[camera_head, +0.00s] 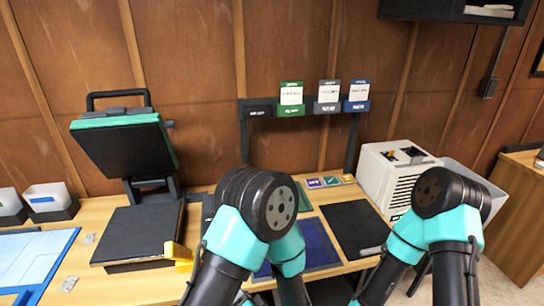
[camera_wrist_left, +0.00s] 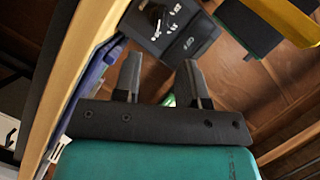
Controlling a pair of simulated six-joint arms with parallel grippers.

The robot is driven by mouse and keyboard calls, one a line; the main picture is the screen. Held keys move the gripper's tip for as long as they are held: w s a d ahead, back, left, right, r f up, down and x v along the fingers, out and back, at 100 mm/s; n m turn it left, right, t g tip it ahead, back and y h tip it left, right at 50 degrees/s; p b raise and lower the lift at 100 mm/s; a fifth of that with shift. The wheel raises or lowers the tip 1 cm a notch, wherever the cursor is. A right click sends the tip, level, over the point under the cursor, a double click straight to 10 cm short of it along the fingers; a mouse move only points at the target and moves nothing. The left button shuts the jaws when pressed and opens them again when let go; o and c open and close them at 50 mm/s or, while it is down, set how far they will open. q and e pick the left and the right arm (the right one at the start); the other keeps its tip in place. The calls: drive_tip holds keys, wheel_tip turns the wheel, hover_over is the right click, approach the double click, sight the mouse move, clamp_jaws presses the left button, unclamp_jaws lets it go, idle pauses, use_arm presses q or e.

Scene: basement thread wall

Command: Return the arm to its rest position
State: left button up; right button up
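My left arm (camera_head: 265,205) comes up from the bottom of the head view, bent at a dark joint, with its teal link dropping back down toward the table. My right arm (camera_head: 450,195) is bent in a similar way at the right. Neither gripper can be made out in the head view. In the left wrist view my left gripper (camera_wrist_left: 162,80) has its two dark fingers apart, with nothing between them. My right gripper is out of sight.
A heat press (camera_head: 125,150) stands open at the left of the wooden table. A black mat (camera_head: 352,228) and blue mat (camera_head: 310,245) lie near the arms. A white box-shaped machine (camera_head: 390,180) stands at right. A label rack (camera_head: 305,105) stands against the wall.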

use_arm(q)
drive_tip(key=v, duration=0.6)
drive_tip(key=x, duration=1.7)
drive_tip(key=shift+w+a, duration=0.15)
drive_tip(key=shift+w, duration=0.05)
drive_tip(key=n+h, duration=0.1)
drive_tip(key=n, duration=0.1)
drive_tip(key=shift+n+h, duration=0.4)
drive_tip(key=shift+s+n+h, duration=0.1)
drive_tip(key=shift+n+h, duration=0.8)
drive_tip(key=shift+n, duration=0.5)
